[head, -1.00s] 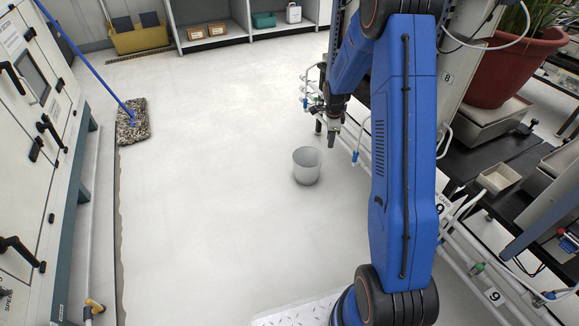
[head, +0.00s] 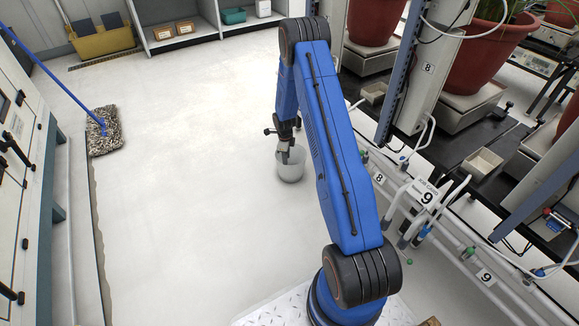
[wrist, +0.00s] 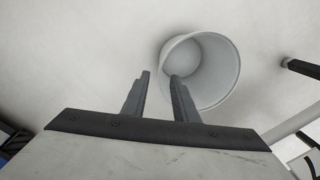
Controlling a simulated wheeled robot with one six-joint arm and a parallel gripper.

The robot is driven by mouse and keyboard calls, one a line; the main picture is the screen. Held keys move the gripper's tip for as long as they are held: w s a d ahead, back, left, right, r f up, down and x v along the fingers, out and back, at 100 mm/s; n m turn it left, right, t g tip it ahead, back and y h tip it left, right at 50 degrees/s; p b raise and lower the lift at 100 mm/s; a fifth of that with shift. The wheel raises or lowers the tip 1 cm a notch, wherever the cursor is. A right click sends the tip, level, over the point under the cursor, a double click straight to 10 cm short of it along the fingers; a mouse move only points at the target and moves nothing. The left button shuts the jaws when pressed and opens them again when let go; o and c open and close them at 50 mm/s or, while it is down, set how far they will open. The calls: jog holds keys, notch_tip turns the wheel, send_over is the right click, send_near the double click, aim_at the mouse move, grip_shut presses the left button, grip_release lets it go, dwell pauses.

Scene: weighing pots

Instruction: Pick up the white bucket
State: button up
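The white bucket (head: 291,173) stands upright on the pale floor in the head view, left of my arm. My gripper (head: 284,154) is at its upper left rim, pointing down. In the wrist view I look into the bucket (wrist: 218,72) from above. There my gripper (wrist: 160,75) is open, its two fingers apart. The right finger overlaps the bucket's opening and the left finger is outside it, so the near-left rim shows between them. I cannot tell whether either finger touches the wall or how deep they reach.
A bench with white pipes (head: 470,255) and plant pots (head: 480,45) runs along the right. A mop (head: 104,130) lies at left by the cabinets. A yellow tub (head: 104,40) and shelves are at the back. The floor left of the bucket is clear.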

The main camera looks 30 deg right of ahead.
aim_at(288, 174)
jog(key=f, duration=0.4)
jog(key=d+f, duration=0.1)
jog(key=f, duration=0.3)
jog(key=w+f, duration=0.1)
jog(key=f, duration=0.3)
jog(key=shift+d+f, duration=0.15)
jog(key=shift+d, duration=0.05)
grip_shut()
